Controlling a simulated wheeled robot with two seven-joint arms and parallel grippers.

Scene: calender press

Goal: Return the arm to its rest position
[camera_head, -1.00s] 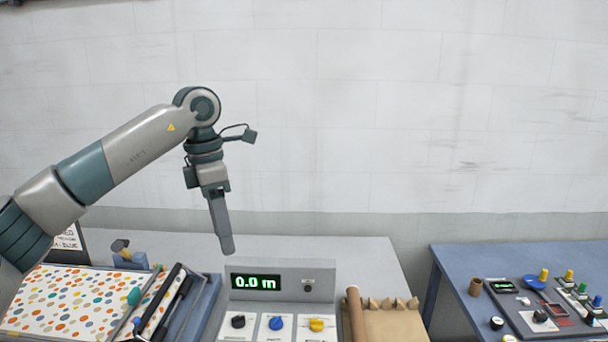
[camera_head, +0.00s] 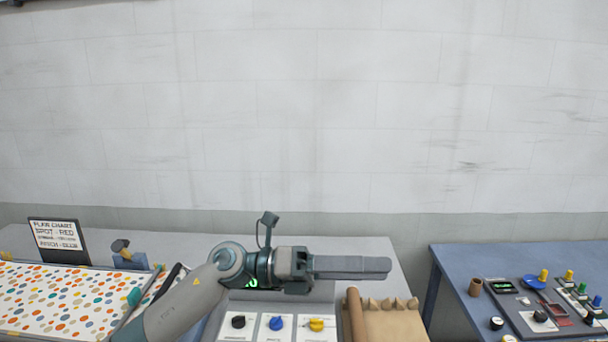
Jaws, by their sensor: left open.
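My left arm comes in from the bottom left and is low over the grey table. My left gripper (camera_head: 350,267) points to the right, in front of the top of the control panel (camera_head: 260,308), and hides most of its green display. Its fingers show side-on, overlapping each other, with nothing seen held in them; it is open. I cannot tell its exact height above the panel. My right gripper is not in view.
The panel carries black, blue and yellow knobs. Dotted fabric (camera_head: 60,300) and a flaw chart sign (camera_head: 58,241) are at left. A brown roll (camera_head: 356,314) lies right of the panel. A blue table (camera_head: 460,262) with small parts stands at right, past a gap.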

